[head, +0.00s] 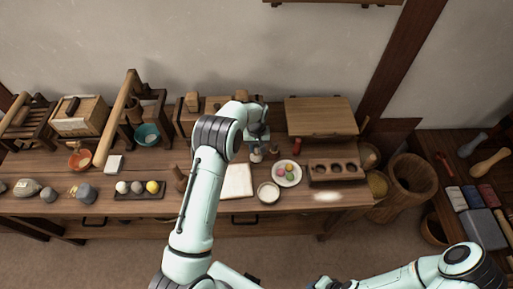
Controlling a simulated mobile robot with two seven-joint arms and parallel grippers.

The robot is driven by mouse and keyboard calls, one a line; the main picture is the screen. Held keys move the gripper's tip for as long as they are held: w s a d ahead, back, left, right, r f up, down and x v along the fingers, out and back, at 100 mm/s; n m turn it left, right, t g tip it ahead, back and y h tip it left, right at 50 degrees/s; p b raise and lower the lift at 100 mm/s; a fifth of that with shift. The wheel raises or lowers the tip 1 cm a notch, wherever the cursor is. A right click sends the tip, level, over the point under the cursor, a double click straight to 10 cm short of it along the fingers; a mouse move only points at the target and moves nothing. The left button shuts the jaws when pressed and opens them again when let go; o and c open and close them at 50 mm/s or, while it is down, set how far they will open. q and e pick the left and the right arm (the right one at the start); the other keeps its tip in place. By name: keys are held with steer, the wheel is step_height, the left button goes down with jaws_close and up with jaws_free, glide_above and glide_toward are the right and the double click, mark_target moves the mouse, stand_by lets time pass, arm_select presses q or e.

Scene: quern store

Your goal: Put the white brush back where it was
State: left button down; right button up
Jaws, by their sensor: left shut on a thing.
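My left gripper (257,146) points down over the back middle of the wooden table. It is shut on a small pale thing (256,156), which seems to be the white brush; the gripper hides most of it, and I cannot tell whether it touches the table. A small dark piece stands close to its right, and a red piece (297,145) stands further right. My right arm reaches in low at the right; its gripper is not visible.
A plate (287,173) of coloured balls, a small white bowl (268,192) and a pale sheet (238,181) lie in front of the gripper. A wooden block with hollows (335,170) is at right. A wooden box (320,116) stands behind right.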

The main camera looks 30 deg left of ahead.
arm_select(q)
steer(key=shift+f, duration=0.4)
steer(key=shift+f, duration=0.15)
steer(key=c, duration=0.9)
jaws_free()
step_height(320, 180, up, 12)
steer(key=shift+r, duration=0.2)
